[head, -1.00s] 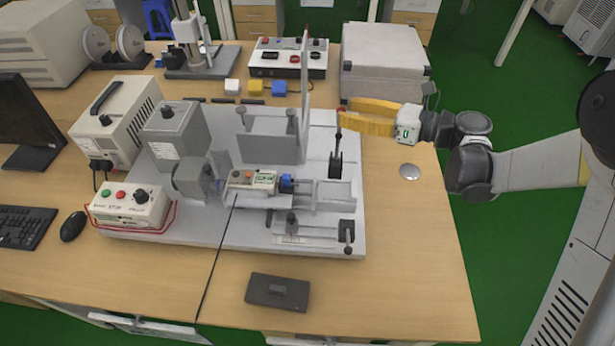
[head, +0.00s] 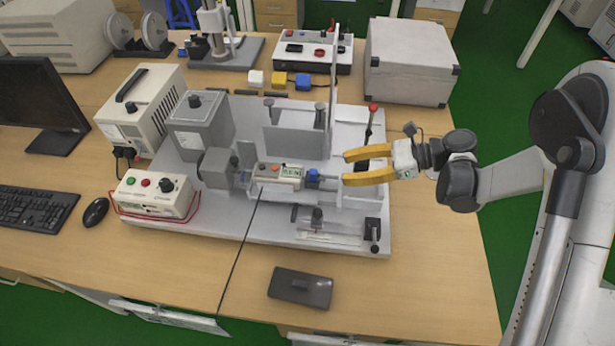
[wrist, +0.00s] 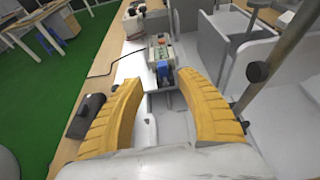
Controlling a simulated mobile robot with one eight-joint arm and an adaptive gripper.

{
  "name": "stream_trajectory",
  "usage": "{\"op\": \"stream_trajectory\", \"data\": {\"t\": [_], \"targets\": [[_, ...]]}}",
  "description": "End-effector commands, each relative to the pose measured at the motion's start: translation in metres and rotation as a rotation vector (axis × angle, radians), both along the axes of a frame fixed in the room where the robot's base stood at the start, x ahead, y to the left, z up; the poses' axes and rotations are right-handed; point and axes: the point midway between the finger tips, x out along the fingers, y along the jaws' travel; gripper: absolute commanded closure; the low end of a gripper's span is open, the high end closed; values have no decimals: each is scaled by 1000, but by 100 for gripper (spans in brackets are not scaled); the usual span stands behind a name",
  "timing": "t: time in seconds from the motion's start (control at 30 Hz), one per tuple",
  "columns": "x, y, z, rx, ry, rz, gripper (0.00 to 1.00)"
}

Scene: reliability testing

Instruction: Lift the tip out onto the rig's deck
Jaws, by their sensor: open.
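The rig's grey deck (head: 275,232) lies on the wooden table. On it sits a small module with a label and buttons (head: 280,176), with a blue tip (head: 312,176) at its right end. A thin grey rod runs from the tip toward my gripper. My gripper (head: 345,168) is open at the right of the tip, its yellow fingers pointing left at it. In the wrist view the blue tip (wrist: 162,70) shows ahead, between and beyond the open fingers (wrist: 168,85); nothing is visibly held.
A red-knobbed lever (head: 372,110) stands just behind my gripper, and a tall thin clear panel (head: 332,85) stands behind the tip. A black-knobbed clamp (head: 374,230) is at the deck's front right. A dark box (head: 300,288) lies on the table in front. The table's right front is clear.

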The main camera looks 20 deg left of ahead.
Motion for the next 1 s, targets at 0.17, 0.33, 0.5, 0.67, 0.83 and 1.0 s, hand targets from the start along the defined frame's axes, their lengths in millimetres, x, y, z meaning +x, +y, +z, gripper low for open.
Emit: {"op": "stream_trajectory", "data": {"t": [0.17,0.33,0.5,0.67,0.83,1.0], "targets": [[-9,27,-14,1,0,2,57],[-13,43,-19,1,0,0,57],[-17,61,-27,1,0,1,57],[-23,83,-36,1,1,1,57],[-23,88,-35,2,1,-2,57],[-23,87,-35,2,1,-2,79]]}}
